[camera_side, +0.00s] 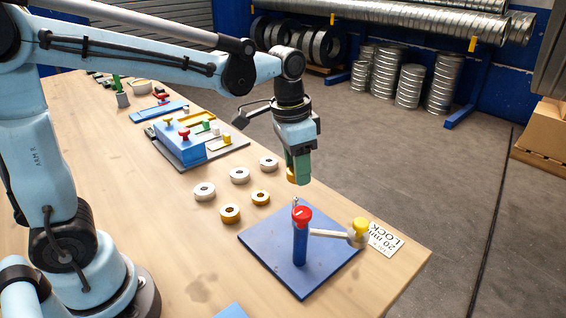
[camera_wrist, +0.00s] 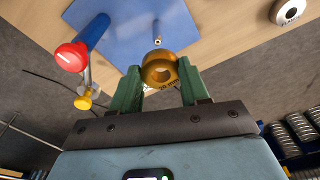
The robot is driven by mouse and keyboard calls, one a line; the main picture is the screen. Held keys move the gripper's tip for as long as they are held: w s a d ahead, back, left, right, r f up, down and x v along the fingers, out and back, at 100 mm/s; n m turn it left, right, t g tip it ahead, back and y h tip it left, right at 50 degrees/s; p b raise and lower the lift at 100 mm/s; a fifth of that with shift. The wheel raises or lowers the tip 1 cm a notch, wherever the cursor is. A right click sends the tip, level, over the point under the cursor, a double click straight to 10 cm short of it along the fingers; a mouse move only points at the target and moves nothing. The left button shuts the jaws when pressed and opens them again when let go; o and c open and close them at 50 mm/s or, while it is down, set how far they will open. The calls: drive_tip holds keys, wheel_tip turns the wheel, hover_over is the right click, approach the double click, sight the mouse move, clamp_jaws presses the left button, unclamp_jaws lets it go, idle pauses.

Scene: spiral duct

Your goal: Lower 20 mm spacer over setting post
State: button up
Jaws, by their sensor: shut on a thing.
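My gripper (camera_side: 299,172) is shut on a gold ring-shaped spacer (camera_side: 291,175), held in the air above the blue base plate (camera_side: 262,240). In the wrist view the spacer (camera_wrist: 152,76) sits between the two green fingers, with its hole visible and partly readable "mm" lettering on its side. A thin upright pin with a small bright tip, apparently the setting post (camera_wrist: 157,39), stands on the plate, apart from the spacer. In the side view its tip (camera_side: 295,200) shows just behind the red-capped blue column, which hides its lower part.
The blue column with a red cap (camera_side: 301,215) carries a side arm ending in a yellow knob (camera_side: 361,226), close to the pin. Several loose silver and gold rings (camera_side: 239,175) lie left of the plate. A "20 mm LOCK" label (camera_side: 385,240) lies at its right.

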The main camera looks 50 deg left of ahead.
sight(296, 199)
drive_tip(key=shift+s+f, duration=0.15)
drive_tip(key=shift+s, duration=0.05)
drive_tip(key=shift+f, duration=1.7)
drive_tip(key=shift+f, duration=1.7)
idle(1.2)
drive_tip(key=o, duration=1.7)
drive_tip(key=shift+r, duration=4)
